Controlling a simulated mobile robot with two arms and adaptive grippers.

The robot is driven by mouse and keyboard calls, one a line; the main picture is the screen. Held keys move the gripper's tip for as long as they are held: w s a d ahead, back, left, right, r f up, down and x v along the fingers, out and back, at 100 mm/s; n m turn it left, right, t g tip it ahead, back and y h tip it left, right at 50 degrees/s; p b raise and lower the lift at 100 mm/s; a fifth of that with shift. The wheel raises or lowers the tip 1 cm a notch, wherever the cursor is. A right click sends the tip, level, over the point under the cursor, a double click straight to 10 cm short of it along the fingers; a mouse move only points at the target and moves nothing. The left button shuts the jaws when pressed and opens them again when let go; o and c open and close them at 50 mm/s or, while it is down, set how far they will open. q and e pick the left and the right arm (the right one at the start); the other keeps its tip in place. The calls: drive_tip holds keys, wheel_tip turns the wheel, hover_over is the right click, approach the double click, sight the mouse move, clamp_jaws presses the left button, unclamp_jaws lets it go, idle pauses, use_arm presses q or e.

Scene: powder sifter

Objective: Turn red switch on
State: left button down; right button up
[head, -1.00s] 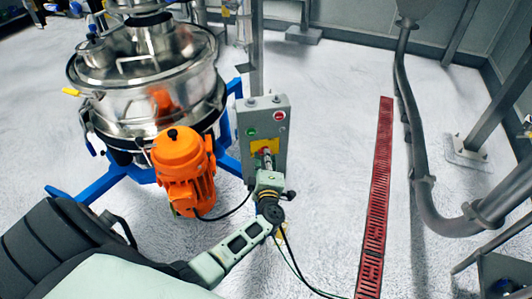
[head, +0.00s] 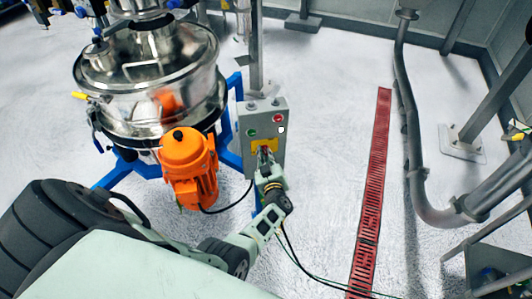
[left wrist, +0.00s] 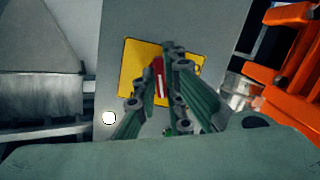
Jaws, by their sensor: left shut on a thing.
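The grey control box (head: 264,110) stands upright on a post beside the sifter. Its front has a yellow plate (head: 272,144) with the red switch on it, largely hidden by my left gripper (head: 264,154) in the head view. In the left wrist view, the red switch (left wrist: 159,78) stands out as a narrow red handle in front of the yellow plate (left wrist: 133,62). The fingers of my left gripper (left wrist: 166,76) are on both sides of the handle, shut on it. My right gripper is not in view.
The steel sifter (head: 150,80) and its orange motor (head: 188,168) stand close left of the box. A black cable runs beside the motor. A red floor grate (head: 372,190) and a grey pipe (head: 412,150) lie to the right. Open floor separates box and grate.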

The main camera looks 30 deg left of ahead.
use_arm(q)
drive_tip(key=shift+d+f+m+g+y+p, duration=0.1)
drive_tip(key=shift+m+g+y+p, duration=0.05)
drive_tip(key=shift+m, duration=0.7)
drive_tip(key=shift+d+m+g+y+p, duration=0.1)
drive_tip(key=shift+m+g+y+p, duration=0.05)
drive_tip(key=shift+m, duration=0.7)
drive_tip(key=shift+a, duration=0.1)
drive_tip(key=c, duration=1.8)
unclamp_jaws()
drive_tip(key=shift+c, duration=0.2)
